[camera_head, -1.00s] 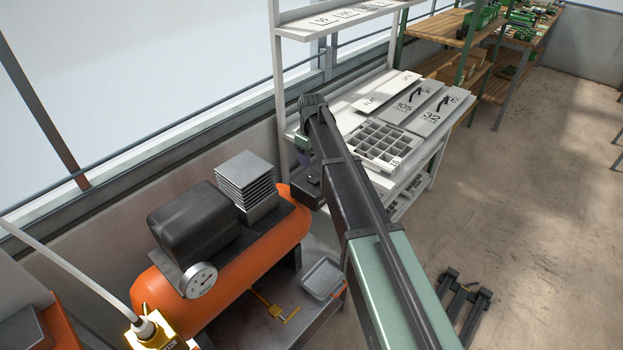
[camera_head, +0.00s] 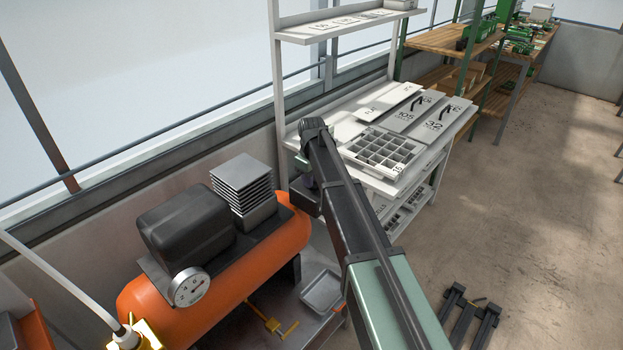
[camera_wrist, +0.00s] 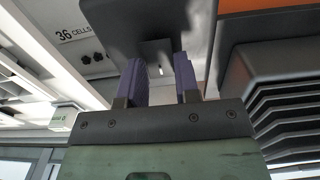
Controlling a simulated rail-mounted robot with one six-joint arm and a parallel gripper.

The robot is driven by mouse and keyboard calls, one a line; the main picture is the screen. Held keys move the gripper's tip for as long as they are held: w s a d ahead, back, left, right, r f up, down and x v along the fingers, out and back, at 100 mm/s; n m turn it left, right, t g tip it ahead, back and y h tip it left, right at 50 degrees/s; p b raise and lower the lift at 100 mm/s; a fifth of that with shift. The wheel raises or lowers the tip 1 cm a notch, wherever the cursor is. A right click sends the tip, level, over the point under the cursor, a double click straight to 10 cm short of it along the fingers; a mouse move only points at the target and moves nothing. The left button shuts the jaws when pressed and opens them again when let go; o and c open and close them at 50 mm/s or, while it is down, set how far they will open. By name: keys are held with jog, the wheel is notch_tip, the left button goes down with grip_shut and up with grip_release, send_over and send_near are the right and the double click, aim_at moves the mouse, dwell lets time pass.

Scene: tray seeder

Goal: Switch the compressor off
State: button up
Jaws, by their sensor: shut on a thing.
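The compressor (camera_head: 230,290) is an orange tank with a black motor cover (camera_head: 187,222) on top and a round gauge (camera_head: 188,287) at its near end. A small dark box (camera_head: 304,202) is at its right end. My gripper (camera_wrist: 161,85) is at this box, with its purple fingers pointing at it. In the wrist view the dark box (camera_wrist: 150,30) fills the top centre, with a small light mark between the fingers. The fingers are shut on a dark part there, which I take as the compressor's switch. Its position is hidden. My arm partly covers this spot in the head view.
A white bench (camera_head: 350,172) with a divided tray (camera_head: 382,150) and numbered panels stands behind. A grey tray (camera_head: 321,290) lies below the tank. The floor on the right is mostly clear.

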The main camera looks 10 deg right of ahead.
jog(key=shift+s+d+t+y, duration=0.15)
jog(key=shift+s+t+y, duration=0.15)
jog(key=shift+t, duration=0.1)
jog(key=shift+s+t+y, duration=0.1)
jog(key=shift+t+y, duration=0.2)
jog(key=shift+t, duration=0.1)
jog(key=o, duration=0.9)
jog(key=shift+r, duration=0.1)
jog(key=r+p, duration=0.3)
jog(key=s+d+r+p, duration=0.1)
jog(key=r+p, duration=0.6)
jog(key=shift+s+d+r, duration=0.25)
jog(key=shift+s, duration=0.05)
